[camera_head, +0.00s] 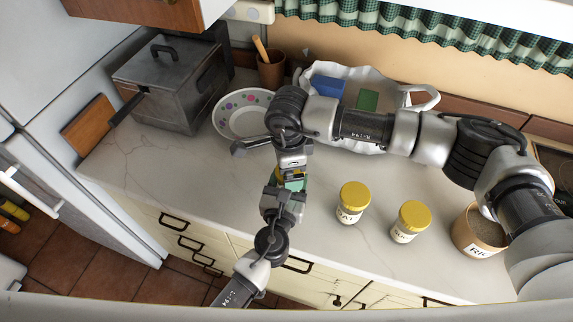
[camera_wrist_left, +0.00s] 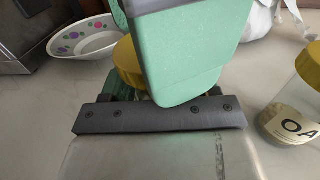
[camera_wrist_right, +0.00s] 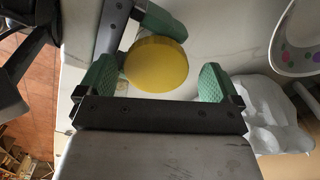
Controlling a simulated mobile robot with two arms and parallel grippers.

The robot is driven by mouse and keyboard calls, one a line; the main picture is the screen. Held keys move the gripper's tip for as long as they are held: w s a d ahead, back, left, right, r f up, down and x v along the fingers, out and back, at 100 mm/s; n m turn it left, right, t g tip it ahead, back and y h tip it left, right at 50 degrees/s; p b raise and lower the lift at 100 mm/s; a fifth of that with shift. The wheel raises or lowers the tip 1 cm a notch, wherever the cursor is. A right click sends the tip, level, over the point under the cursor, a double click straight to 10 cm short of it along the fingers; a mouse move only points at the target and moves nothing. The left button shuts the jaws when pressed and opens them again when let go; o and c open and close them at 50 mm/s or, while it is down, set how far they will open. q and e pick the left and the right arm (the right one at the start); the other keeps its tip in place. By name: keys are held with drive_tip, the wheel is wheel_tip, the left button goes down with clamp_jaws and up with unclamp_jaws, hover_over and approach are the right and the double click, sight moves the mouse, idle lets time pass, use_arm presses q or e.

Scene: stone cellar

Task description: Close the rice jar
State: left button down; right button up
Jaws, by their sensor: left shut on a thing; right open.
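The rice jar (camera_head: 479,234) stands at the right of the counter, with a label reading "RIC" and its top open. My right arm hides part of it. My left gripper (camera_head: 289,184) is over the counter's front part, shut on a round yellow lid (camera_wrist_right: 157,64). This lid also shows in the left wrist view (camera_wrist_left: 127,66), partly covered by a green finger. I cannot tell whether a jar is under it. My right gripper (camera_head: 291,166) is open, meeting the left one from above, its fingers on either side of the lid in the right wrist view.
A jar labelled "OAT" (camera_head: 350,204) and another yellow-lidded jar (camera_head: 410,222) stand left of the rice jar. A spotted bowl (camera_head: 222,117), a grey pot (camera_head: 165,88), a cup (camera_head: 271,71) and a white bag (camera_head: 388,84) are behind. The front-left counter is clear.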

use_arm(q)
drive_tip(key=shift+a+r, duration=0.1)
use_arm(e)
drive_tip(key=r, duration=0.7)
drive_tip(key=shift+a, duration=0.2)
drive_tip(key=shift+r, duration=0.1)
use_arm(q)
drive_tip(key=shift+c, duration=0.9)
unclamp_jaws()
drive_tip(key=shift+s, duration=0.1)
drive_tip(key=b+v, duration=0.2)
drive_tip(key=v, duration=0.7)
drive_tip(key=shift+s, duration=0.3)
use_arm(e)
wheel_tip(320, 180, down, 2)
drive_tip(key=shift+f, duration=0.15)
use_arm(q)
drive_tip(key=shift+s+a, duration=0.15)
drive_tip(key=shift+s, duration=0.3)
use_arm(e)
drive_tip(key=shift+f, duration=0.1)
